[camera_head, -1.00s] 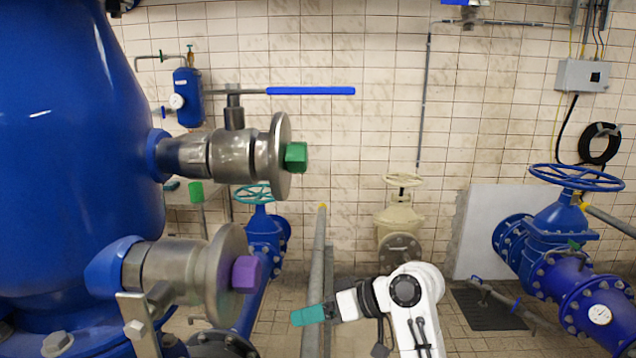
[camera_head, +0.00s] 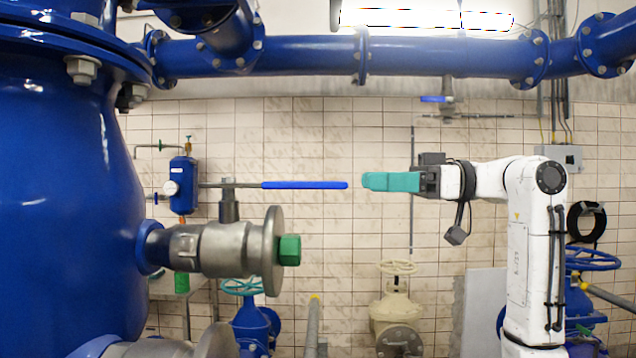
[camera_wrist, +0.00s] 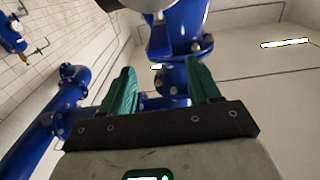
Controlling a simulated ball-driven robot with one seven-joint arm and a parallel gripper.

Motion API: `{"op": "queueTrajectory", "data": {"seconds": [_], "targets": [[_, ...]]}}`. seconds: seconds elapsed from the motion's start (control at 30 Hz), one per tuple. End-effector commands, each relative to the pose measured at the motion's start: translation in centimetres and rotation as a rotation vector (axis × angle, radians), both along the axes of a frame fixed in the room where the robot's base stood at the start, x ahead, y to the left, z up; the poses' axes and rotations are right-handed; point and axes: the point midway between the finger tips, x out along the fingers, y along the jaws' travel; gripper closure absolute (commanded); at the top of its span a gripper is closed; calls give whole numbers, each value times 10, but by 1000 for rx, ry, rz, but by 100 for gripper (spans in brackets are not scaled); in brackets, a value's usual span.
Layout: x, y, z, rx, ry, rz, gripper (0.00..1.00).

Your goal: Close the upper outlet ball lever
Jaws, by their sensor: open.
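The upper outlet ball valve (camera_head: 215,247) is a steel body on the side of the big blue vessel, with a green hex end. Its lever (camera_head: 305,185) has a blue sleeve and extends horizontally to the right from the valve stem, in line with the outlet pipe. My gripper (camera_head: 366,182) has teal fingers and points left, with its tips just right of the lever's blue end in the picture. A small gap shows between them; the depth between them I cannot tell. In the wrist view my gripper (camera_wrist: 160,85) is open, with nothing between its fingers.
The blue vessel (camera_head: 60,200) fills the left side. A lower steel flange (camera_head: 218,342) shows at the bottom edge. A blue pipe (camera_head: 440,58) crosses overhead. A beige valve (camera_head: 397,305) stands low by the tiled wall. Open air lies below my gripper.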

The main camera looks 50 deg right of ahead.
Motion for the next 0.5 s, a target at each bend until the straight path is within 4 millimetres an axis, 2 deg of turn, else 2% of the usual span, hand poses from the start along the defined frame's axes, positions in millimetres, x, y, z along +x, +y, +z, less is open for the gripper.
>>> {"op": "queueTrajectory", "data": {"seconds": [0.3, 0.5], "targets": [[45, 36, 2, 0, 2, 3, 38], [67, 53, 1, 0, 1, 2, 38]]}}
